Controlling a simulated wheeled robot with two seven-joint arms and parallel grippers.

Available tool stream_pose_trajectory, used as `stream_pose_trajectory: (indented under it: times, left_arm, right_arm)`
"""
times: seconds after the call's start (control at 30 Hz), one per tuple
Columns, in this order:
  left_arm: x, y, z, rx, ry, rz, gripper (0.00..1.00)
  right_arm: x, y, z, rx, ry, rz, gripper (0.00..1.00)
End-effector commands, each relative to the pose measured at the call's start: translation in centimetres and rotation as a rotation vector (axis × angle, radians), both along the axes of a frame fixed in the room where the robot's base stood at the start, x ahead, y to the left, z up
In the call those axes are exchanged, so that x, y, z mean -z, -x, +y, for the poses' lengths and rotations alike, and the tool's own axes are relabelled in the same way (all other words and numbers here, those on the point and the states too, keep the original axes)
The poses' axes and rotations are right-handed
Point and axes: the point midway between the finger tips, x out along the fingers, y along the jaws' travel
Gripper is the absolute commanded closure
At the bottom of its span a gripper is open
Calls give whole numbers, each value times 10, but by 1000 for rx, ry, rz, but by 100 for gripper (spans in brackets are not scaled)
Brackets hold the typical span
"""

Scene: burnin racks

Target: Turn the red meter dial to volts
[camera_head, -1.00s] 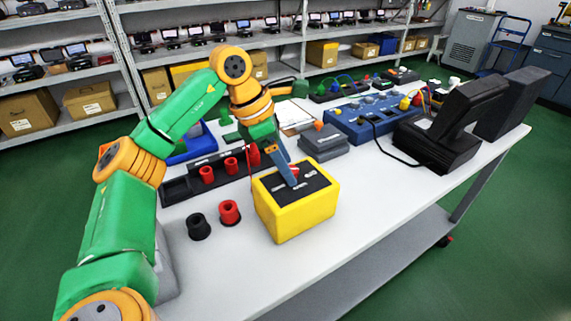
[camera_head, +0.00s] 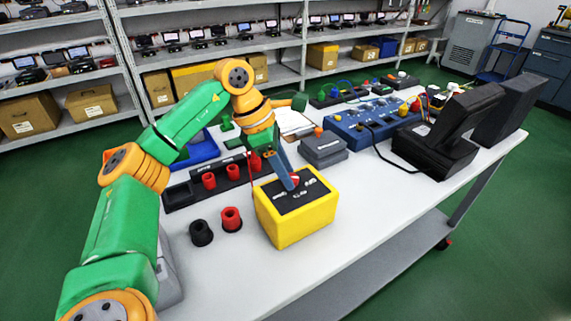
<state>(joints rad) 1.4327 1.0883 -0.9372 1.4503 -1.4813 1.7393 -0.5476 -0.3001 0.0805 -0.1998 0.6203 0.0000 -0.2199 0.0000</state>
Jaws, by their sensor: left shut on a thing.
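The yellow meter (camera_head: 291,226) is a box with a black top face, near the front middle of the white table. White marks lie around the middle of that face. A small red dial (camera_head: 296,182) shows there, partly hidden behind my finger. My left gripper (camera_head: 291,184) reaches down from above with its grey-blue fingers and is shut on the red dial. Which mark the dial points at is too small to tell. My right gripper is out of view.
A black cup (camera_head: 201,234) and a red cup (camera_head: 231,220) stand left of the meter. Behind is a dark rack (camera_head: 181,195) with red cups. A grey box (camera_head: 323,149), a blue unit (camera_head: 362,126) and black monitors (camera_head: 436,152) stand farther right. The front right tabletop is clear.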

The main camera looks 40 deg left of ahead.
Motion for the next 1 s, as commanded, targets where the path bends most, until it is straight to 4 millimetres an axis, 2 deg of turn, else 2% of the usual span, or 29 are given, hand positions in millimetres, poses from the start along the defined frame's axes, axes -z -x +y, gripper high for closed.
stream_pose_trajectory:
  times: [0.03,0.1,0.5,0.7,1.0]
  left_arm:
    - [-6,0,0,33,1,4,100]
    - [-7,-1,0,93,2,4,100]
    - [-6,-4,1,467,3,3,100]
    - [-4,-6,1,635,2,1,100]
    - [-2,-8,1,813,0,0,100]
  right_arm:
    - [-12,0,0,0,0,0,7]
    - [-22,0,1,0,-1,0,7]
    - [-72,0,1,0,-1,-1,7]
    - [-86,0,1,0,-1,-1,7]
    - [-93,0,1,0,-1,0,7]
